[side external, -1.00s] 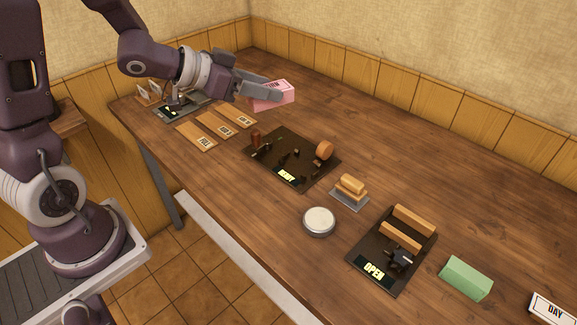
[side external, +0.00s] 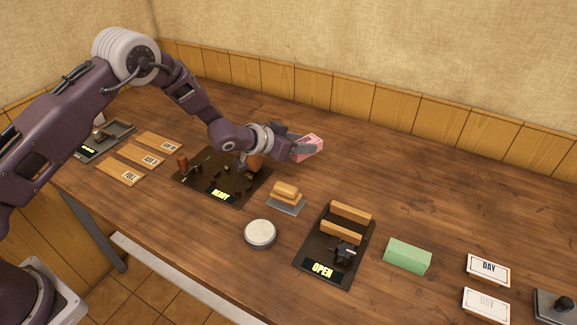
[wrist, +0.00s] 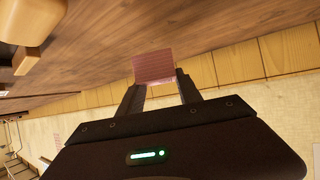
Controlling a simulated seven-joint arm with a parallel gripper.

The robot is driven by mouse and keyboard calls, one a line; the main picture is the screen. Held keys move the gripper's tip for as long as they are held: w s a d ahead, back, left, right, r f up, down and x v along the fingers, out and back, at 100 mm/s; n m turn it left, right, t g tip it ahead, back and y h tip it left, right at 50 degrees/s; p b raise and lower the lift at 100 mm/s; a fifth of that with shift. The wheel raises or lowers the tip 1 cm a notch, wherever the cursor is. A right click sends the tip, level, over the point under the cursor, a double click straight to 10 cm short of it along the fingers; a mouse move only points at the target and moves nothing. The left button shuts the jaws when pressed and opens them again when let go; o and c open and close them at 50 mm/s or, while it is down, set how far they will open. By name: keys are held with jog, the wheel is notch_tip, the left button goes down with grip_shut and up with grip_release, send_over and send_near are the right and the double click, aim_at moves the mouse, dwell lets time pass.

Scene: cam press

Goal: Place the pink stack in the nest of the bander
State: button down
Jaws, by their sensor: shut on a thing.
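The pink stack (side external: 308,147) is a small pink block held in my gripper (side external: 296,149), above the table behind the small stack of tan blocks. In the wrist view the pink stack (wrist: 153,66) sits between the two fingertips, which are shut on it. No machine is clearly marked as the bander. The dark board reading OPEN (side external: 312,262) has two upright wooden rails (side external: 345,222) with a gap between them and a black clamp (side external: 346,251) in front. My gripper is up and to the left of this board, apart from it.
A dark board (side external: 200,185) with small parts and a lit display lies below my forearm. Tan blocks on a grey plate (side external: 286,206), a round white-topped tin (side external: 260,234), a green block (side external: 407,256) and DAY cards (side external: 488,270) stand around. The table's back right is clear.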

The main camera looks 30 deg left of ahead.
aim_at(299, 173)
notch_tip(299, 173, down, 6)
jog(key=shift+f, duration=0.25)
jog(key=shift+f, duration=0.2)
jog(key=c, duration=0.8)
grip_release()
